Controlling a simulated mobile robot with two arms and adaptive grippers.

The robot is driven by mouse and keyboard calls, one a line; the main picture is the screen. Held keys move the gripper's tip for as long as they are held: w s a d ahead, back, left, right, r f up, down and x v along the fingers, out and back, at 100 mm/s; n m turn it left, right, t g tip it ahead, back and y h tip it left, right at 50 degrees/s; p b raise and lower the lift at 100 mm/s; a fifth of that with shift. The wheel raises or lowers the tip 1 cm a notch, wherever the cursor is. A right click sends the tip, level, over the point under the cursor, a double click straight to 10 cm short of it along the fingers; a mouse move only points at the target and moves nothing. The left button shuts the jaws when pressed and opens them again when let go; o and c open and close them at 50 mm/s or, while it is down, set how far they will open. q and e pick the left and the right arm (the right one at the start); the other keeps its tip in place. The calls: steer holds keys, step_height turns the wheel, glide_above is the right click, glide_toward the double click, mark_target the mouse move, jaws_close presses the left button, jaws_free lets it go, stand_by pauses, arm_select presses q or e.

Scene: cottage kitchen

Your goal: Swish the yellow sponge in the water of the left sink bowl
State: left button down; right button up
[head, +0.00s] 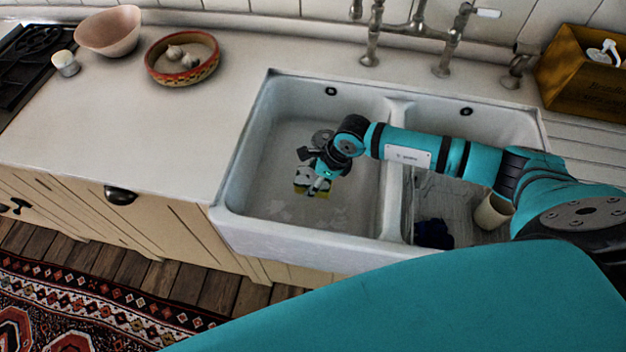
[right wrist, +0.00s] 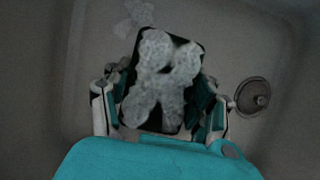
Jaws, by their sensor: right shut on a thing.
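My right gripper (head: 318,180) reaches down into the left sink bowl (head: 262,165) and is shut on the yellow sponge (head: 300,188). In the right wrist view the sponge (right wrist: 160,85) sits between the two fingers, its dark face largely covered with white foam. Patches of foam float on the water in the left bowl, near its front, and one shows beyond the sponge in the right wrist view. The sponge is low in the bowl, but I cannot tell how deep it is in the water. My left gripper is not in view.
The right sink bowl (head: 510,127) holds a beige cup (head: 493,212) and a dark blue cloth-like thing (head: 433,234). Taps (head: 447,45) stand behind. A divider (head: 396,190) separates the bowls. A garlic bowl (head: 182,58) stands on the counter, left; a wooden box (head: 585,80), right.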

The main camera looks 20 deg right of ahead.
step_height(320, 180, up, 14)
steer(key=p, duration=0.9)
steer(key=shift+r, duration=0.25)
